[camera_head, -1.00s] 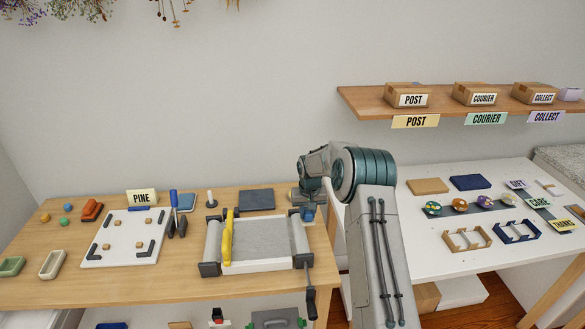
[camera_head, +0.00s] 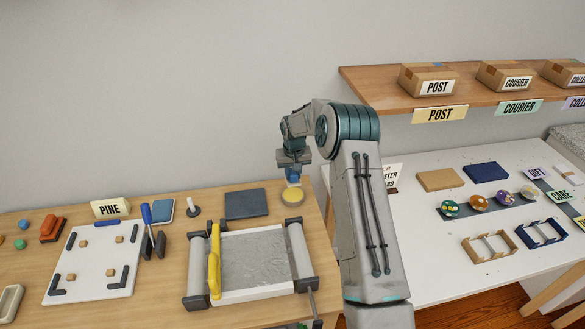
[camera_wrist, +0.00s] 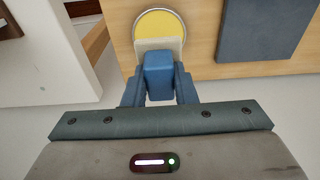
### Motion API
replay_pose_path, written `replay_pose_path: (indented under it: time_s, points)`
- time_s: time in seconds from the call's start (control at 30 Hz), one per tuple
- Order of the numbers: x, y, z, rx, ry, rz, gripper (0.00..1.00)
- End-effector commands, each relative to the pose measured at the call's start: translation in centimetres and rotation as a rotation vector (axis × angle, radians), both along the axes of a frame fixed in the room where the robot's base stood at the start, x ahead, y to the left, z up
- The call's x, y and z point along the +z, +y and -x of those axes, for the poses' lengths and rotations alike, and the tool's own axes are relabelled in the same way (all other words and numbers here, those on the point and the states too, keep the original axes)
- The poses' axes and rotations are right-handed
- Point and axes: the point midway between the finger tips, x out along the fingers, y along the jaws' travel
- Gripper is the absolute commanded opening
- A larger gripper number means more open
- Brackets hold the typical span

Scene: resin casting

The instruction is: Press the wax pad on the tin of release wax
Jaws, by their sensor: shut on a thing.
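The tin of release wax (camera_head: 292,198) is a low round tin with a yellow top, at the right end of the wooden table. It also shows at the top of the wrist view (camera_wrist: 162,22). My gripper (camera_head: 292,172) points down at the tin's far side. In the wrist view my gripper (camera_wrist: 159,88) is shut on the blue grip of the wax pad (camera_wrist: 160,45), whose cream part overlaps the near part of the tin. The pad shows only as a small pale piece in the head view (camera_head: 293,184). I cannot tell whether pad and tin touch.
A dark blue-grey slab (camera_head: 246,204) lies left of the tin. A framed grey bed (camera_head: 250,262) with a yellow bar (camera_head: 214,262) stands in front. A white peg (camera_head: 193,207) stands further left. The white table (camera_head: 455,240) lies to the right, past a gap.

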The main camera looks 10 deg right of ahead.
Motion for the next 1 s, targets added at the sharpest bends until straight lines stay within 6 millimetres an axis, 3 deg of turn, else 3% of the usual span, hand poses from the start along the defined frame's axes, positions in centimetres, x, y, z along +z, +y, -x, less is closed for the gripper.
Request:
replay_pose_path:
  time_s: [0.53, 1.0]
  points:
    - [-5.2, -0.3, 0.0, -0.003, 0.001, 0.0, 0.07]
    - [-5.7, -0.3, 0.0, -0.004, -0.001, 0.0, 0.07]
